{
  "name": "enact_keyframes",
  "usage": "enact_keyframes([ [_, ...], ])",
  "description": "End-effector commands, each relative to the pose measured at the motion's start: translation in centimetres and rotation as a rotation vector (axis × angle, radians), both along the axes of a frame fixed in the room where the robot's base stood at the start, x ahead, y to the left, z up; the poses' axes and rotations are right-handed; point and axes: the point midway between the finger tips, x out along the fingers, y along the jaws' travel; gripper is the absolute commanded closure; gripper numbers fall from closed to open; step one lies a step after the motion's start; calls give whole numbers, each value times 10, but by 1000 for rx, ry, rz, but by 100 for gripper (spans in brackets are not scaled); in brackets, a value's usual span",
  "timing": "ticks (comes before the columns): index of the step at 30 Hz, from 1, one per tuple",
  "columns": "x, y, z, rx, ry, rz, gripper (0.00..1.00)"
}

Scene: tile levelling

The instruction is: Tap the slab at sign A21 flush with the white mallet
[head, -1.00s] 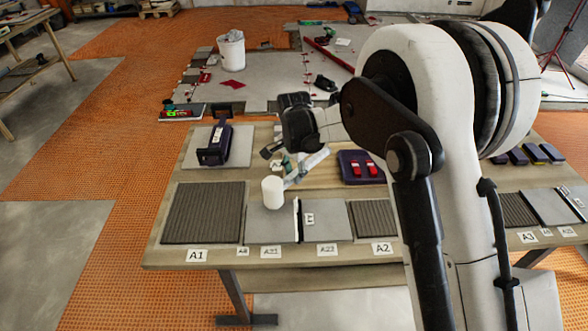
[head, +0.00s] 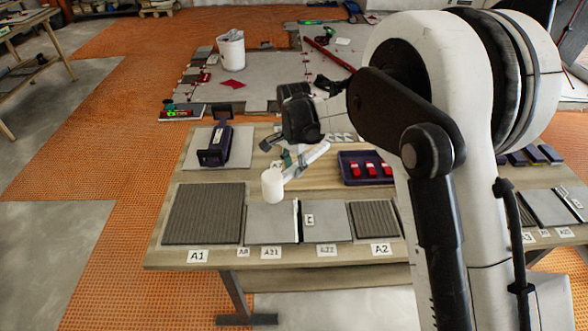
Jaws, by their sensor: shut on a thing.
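The white mallet (head: 272,185) has a pale cylindrical head and a light handle. My gripper (head: 292,158) is shut on its handle. The mallet head is over the grey slab (head: 270,222) behind sign A21 (head: 271,253), near its far edge; it looks raised, but the exact gap cannot be told. A dark gap with a bright edge runs between this slab and the grey slab (head: 325,222) behind sign A22 (head: 327,250). Whether the A21 slab stands proud is too small to tell.
Ribbed bed A1 (head: 203,214) lies left, ribbed bed A2 (head: 375,220) right. A purple suction lifter (head: 216,145) sits on a grey slab at the back left. A dark tray (head: 365,169) with red pieces stands at the back right.

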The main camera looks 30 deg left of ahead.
Motion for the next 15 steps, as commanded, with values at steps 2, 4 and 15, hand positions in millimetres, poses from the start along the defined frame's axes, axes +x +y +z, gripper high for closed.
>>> enact_keyframes([
  [2,0,0,-3,0,0,0,100],
  [4,0,0,-11,0,0,0,100],
  [15,0,0,-54,0,0,0,100],
])
